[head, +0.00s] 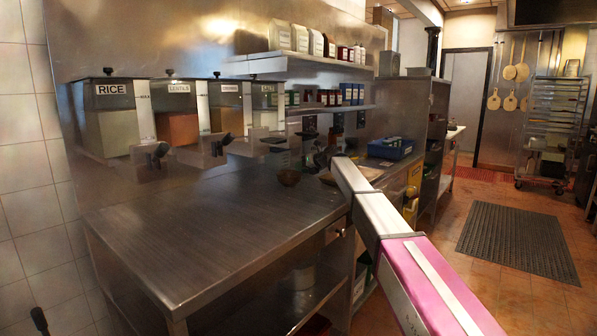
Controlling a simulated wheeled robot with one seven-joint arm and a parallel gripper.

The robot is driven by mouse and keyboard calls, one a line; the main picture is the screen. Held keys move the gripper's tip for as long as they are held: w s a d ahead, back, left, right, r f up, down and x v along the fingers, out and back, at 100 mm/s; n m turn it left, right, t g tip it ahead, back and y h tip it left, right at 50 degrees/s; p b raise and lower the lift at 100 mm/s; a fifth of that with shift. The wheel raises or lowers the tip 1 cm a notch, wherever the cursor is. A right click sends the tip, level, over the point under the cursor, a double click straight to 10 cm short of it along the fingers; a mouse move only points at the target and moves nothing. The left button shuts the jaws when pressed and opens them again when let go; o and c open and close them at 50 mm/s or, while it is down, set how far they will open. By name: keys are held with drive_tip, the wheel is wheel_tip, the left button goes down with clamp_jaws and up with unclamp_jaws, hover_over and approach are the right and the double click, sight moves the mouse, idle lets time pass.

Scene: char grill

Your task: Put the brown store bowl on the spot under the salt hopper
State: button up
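A small brown bowl (289,177) sits on the steel counter (200,225), toward the back right, below the row of wall hoppers. The rice hopper (110,118) is at the far left and the lentils hopper (177,113) is beside it. Two more hoppers follow to the right, a third (226,108) and a fourth (264,105). My arm reaches from the lower right to the counter's right end. My gripper (323,157) seems to be the dark shape beyond it; its fingers are not clear.
Shelves (320,106) with jars and bottles hang right of the hoppers. Dark dispenser spouts (220,143) stick out over the counter's back. A blue crate (390,148) stands farther right. The front and left of the counter are clear. A dark mat (518,240) lies on the floor.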

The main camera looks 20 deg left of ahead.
drive_tip(key=v, duration=0.9)
drive_tip(key=shift+d+r, duration=0.2)
drive_tip(key=shift+s, duration=0.1)
idle(0.4)
